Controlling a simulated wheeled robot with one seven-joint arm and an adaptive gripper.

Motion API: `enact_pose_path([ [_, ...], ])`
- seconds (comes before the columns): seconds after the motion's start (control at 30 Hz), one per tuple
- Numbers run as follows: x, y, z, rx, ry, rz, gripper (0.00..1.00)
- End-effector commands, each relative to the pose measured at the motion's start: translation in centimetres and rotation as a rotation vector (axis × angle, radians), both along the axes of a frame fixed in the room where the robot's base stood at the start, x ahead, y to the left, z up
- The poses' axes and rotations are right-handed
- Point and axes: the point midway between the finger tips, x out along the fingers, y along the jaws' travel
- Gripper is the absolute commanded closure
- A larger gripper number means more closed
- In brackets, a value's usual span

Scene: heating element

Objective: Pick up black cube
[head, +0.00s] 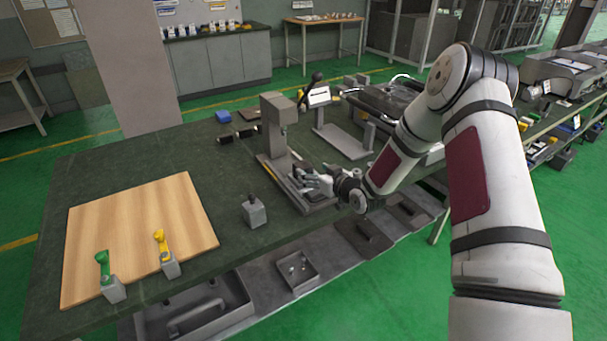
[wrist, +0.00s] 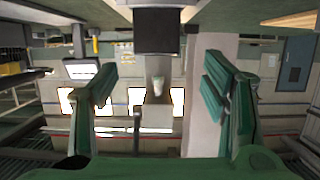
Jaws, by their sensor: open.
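My gripper (head: 317,183) is low at the foot of the grey press (head: 272,135), at the front of the dark green table. In the wrist view my gripper (wrist: 160,82) is open, its two green fingers wide apart with nothing held between them. A dark square block (wrist: 156,33) shows at the top middle of the wrist view, above the gap between the fingers. I cannot tell whether it is the black cube or the front of the press head. No black cube can be clearly made out in the head view.
A wooden board (head: 140,235) lies on the left of the table, with green-handled (head: 112,285) and yellow-handled (head: 168,262) blocks at its front edge. A grey block with a knob (head: 254,212) stands left of my gripper. A stand (head: 342,138) is behind the gripper.

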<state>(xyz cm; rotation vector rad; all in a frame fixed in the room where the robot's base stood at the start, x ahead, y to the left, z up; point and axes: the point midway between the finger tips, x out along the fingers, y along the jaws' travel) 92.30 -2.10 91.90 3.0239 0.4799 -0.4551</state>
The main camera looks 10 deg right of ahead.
Motion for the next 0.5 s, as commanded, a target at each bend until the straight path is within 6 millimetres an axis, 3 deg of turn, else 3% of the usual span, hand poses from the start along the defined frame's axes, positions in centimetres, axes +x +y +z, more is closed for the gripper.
enact_pose_path([
  [0.1, 1.7, 0.6, -0.6, -0.001, 0.0, 0.001, 0.32],
  [0.5, 5.0, 1.3, -1.9, 0.001, 0.001, 0.0, 0.32],
])
